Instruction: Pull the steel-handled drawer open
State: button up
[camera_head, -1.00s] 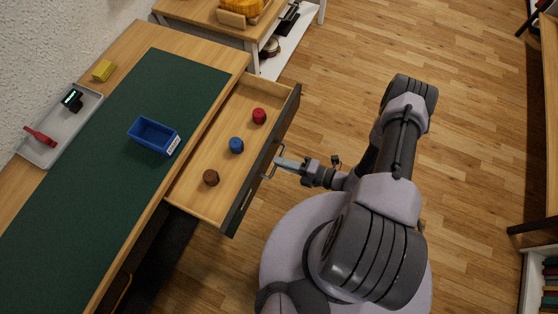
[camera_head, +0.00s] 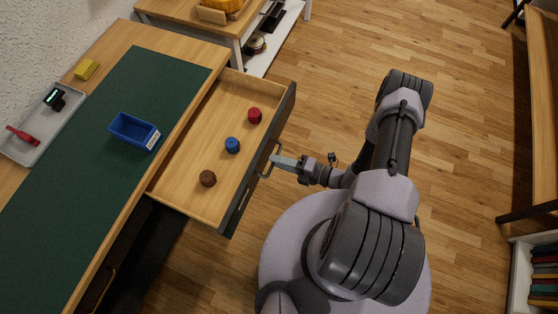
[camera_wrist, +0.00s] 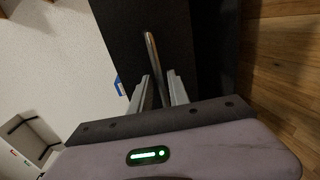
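The drawer (camera_head: 190,163) stands well open from the desk, its dark front (camera_head: 237,203) facing my arm. Its steel handle (camera_head: 267,165) is a thin bar on that front. In the wrist view the handle (camera_wrist: 152,52) runs down between my two fingers. My gripper (camera_head: 279,162) is at the handle, with a finger on each side, and looks closed on it; the exact contact is hard to see. The wrist view also shows my gripper (camera_wrist: 162,86). A red knob-like piece (camera_head: 255,115), a blue one (camera_head: 232,145) and a brown one (camera_head: 208,178) sit inside the drawer.
The desk with its green mat (camera_head: 95,195) bears a blue bin (camera_head: 134,132), a yellow block (camera_head: 86,69) and a grey tray (camera_head: 50,128). A side table (camera_head: 205,35) stands behind. Open wooden floor (camera_head: 470,120) lies to the right.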

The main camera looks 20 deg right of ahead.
jog(key=shift+o, duration=0.5)
jog(key=shift+d, duration=0.1)
jog(key=p+v, duration=0.3)
jog(key=v, duration=1.4)
jog(key=shift+s+d, duration=0.1)
jog(key=shift+d, duration=0.05)
